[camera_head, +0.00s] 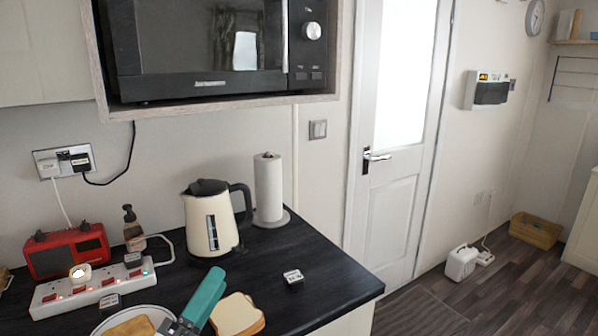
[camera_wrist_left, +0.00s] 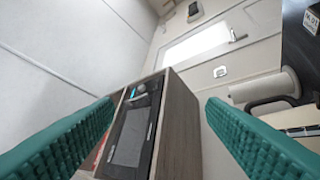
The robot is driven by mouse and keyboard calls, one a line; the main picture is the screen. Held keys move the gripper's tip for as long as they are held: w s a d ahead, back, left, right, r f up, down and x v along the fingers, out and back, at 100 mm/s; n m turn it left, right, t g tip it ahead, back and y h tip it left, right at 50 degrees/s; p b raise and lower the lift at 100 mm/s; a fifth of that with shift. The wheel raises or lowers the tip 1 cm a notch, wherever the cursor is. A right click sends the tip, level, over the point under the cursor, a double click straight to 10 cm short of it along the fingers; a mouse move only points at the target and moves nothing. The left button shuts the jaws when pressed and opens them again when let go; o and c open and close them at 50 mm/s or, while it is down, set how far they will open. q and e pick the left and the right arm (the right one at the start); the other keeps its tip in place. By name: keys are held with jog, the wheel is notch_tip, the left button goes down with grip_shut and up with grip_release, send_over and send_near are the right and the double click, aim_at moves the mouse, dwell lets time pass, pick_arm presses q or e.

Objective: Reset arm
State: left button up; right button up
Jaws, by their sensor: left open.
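My left gripper (camera_head: 205,295) shows at the bottom of the head view, over the counter between a plate and a stack of bread slices. One teal finger shows clearly there, pointing up and away. In the left wrist view both teal ribbed fingers of the gripper (camera_wrist_left: 160,106) stand wide apart with nothing between them. That view looks past them toward the microwave and the door. My right gripper is in neither view.
Around the gripper on the dark counter (camera_head: 330,267) are bread slices (camera_head: 238,315), a plate (camera_head: 155,309), a kettle (camera_head: 205,225), a paper towel roll (camera_head: 268,187), a power strip (camera_head: 60,297) and a red radio (camera_head: 62,253). The microwave (camera_head: 190,45) hangs above.

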pick_arm(q)
jog(key=s+a+f+n+g+y, duration=0.2)
jog(key=a+f+n+g+y, duration=0.3)
jog(key=f+n, duration=0.55)
jog(key=s+a+f+n+g+y, duration=0.3)
jog(key=a+f+n+y, duration=0.3)
jog(key=f+n, duration=0.45)
jog(key=s+d+f+n+g, duration=0.3)
jog(key=s+f+n+g, duration=0.3)
jog(key=s+f+g, duration=0.75)
jog(key=s+f+t, duration=0.1)
jog(key=s+f, duration=0.1)
jog(key=f, duration=1.1)
jog(key=s+f+t, duration=0.2)
jog(key=f, duration=1.1)
jog(key=s+a+f+g, duration=0.1)
jog(key=s+a+f, duration=0.1)
jog(key=s+f, duration=1.2)
jog(key=shift+s+a+f, duration=0.35)
jog(key=shift+s+f, duration=0.05)
jog(key=shift+s, duration=0.55)
